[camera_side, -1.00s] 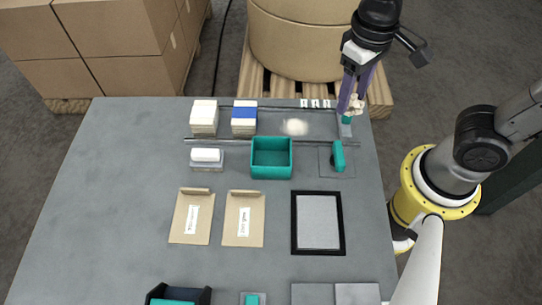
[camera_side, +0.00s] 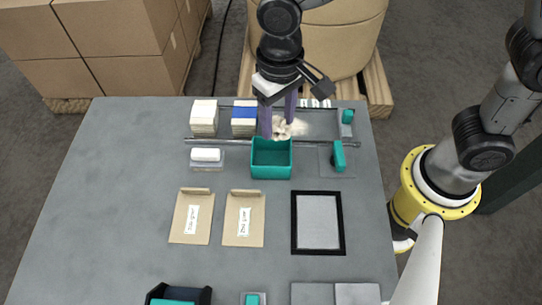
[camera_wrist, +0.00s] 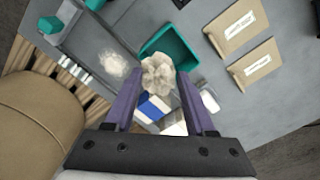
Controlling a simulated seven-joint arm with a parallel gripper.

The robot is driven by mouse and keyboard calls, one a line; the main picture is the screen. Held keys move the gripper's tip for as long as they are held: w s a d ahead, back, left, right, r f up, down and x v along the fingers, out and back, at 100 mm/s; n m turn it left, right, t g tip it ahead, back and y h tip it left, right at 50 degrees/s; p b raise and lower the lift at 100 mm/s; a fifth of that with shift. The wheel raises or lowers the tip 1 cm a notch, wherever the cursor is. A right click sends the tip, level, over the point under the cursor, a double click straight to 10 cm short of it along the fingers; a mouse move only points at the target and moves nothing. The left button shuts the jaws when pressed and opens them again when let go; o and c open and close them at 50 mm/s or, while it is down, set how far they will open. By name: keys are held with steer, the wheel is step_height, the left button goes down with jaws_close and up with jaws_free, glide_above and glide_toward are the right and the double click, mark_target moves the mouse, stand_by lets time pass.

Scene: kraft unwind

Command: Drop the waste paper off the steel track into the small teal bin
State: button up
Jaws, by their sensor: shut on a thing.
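My gripper (camera_side: 277,124) is shut on a crumpled, cream-coloured wad of waste paper (camera_side: 283,129). In the wrist view the waste paper (camera_wrist: 158,74) sits between the two purple fingers. The small teal bin (camera_side: 271,170) stands on the table just in front of the steel track (camera_side: 320,122). The gripper and paper are over the bin's back edge in the side view. In the wrist view the teal bin (camera_wrist: 186,48) shows just beyond the paper, partly hidden by it. I cannot tell the exact height of the paper above the bin.
A pale dusty patch (camera_wrist: 113,65) lies on the track. Card stacks, one cream (camera_side: 204,118) and one with a blue band (camera_side: 243,119), stand left of the gripper. A teal-handled tool (camera_side: 338,157) lies right of the bin. Two envelopes (camera_side: 243,218) and a black-framed pad (camera_side: 318,222) lie in front.

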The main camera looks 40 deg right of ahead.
steer(key=shift+f, duration=2.5)
steer(key=o, duration=1.4)
step_height(320, 180, up, 14)
steer(key=shift+f, duration=0.1)
